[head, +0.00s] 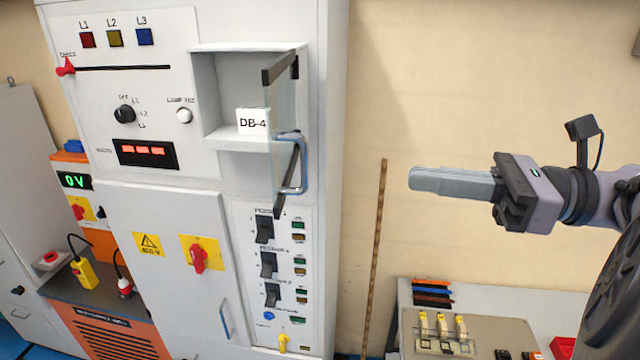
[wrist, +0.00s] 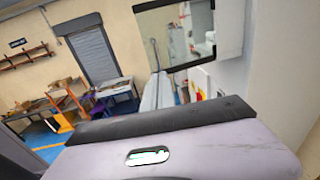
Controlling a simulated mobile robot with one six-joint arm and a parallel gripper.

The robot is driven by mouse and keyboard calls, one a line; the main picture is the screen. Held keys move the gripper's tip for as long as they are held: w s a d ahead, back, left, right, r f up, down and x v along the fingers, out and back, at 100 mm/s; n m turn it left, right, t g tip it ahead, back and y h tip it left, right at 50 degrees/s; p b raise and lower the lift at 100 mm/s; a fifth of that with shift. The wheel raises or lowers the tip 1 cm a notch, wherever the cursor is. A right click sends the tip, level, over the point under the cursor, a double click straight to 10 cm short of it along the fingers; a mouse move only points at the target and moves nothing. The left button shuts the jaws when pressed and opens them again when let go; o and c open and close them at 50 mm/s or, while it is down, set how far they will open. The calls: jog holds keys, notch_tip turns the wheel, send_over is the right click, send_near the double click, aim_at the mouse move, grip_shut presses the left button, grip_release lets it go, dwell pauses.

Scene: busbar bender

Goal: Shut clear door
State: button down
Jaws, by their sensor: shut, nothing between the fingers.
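The clear door (head: 284,110) is a see-through panel with dark edge strips and a grey bar handle (head: 295,165). It stands open, swung outward from the right side of a recess (head: 222,85) in the white cabinet. The recess holds a white "DB-4" label (head: 252,121). In the wrist view, a dark-framed clear panel (wrist: 178,38), seemingly this door, shows beyond the fingers. My gripper (head: 412,178) is shut and empty, right of the door and apart from it, pointing left. Its fingers also show in the wrist view (wrist: 158,78).
The white cabinet (head: 150,200) carries switches, knobs and a red display. A thin brown strip (head: 375,260) stands by the wall. A bench with a grey panel (head: 455,330) lies below my gripper. Free space lies between gripper and door.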

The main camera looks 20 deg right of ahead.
jog(key=p+x, duration=0.1)
jog(key=x, duration=1.1)
jog(key=shift+a+p, duration=0.4)
jog(key=shift+a, duration=0.05)
